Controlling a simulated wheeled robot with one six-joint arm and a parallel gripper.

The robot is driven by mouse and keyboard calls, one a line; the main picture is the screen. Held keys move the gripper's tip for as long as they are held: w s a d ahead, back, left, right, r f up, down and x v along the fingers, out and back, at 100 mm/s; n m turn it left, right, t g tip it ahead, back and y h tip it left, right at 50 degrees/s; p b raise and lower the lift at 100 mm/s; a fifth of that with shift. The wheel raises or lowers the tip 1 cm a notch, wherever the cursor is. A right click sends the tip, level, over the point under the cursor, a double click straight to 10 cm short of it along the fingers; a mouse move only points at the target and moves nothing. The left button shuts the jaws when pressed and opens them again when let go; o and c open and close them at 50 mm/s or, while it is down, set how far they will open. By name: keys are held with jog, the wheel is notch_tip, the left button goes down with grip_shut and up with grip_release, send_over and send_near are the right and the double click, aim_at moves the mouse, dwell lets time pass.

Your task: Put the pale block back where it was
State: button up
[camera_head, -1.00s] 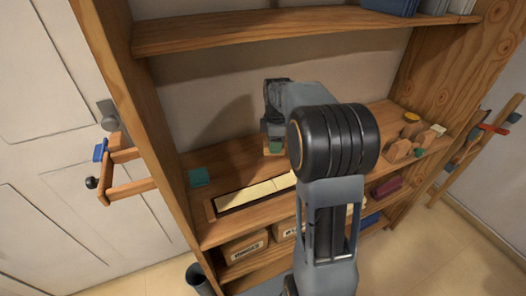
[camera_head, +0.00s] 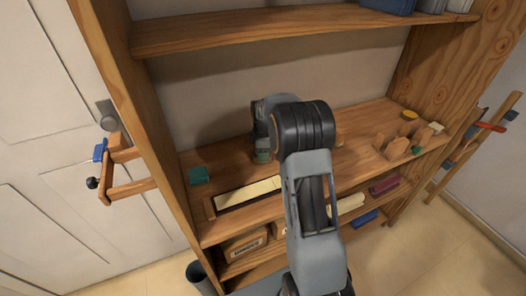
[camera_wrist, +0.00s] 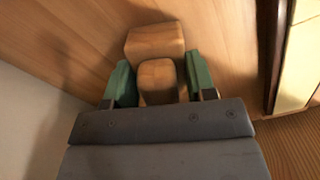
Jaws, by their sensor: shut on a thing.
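In the wrist view my gripper (camera_wrist: 158,88) has its two green fingers on either side of a tan wooden block (camera_wrist: 158,72) and is shut on it. A second, wider tan wooden piece (camera_wrist: 155,40) shows just beyond it; I cannot tell whether the two are joined. In the head view my gripper (camera_head: 262,157) is low over the middle shelf (camera_head: 228,160), behind the tray of cream keys. My arm hides part of that area, and I cannot make out the held block there.
The long tray holds cream keys (camera_head: 245,193), also seen at the right of the wrist view (camera_wrist: 298,55). A teal block (camera_head: 198,175) lies left of my gripper. An upper shelf (camera_head: 300,34) hangs above.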

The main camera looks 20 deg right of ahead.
jog(key=shift+f, duration=0.15)
jog(key=o, duration=0.8)
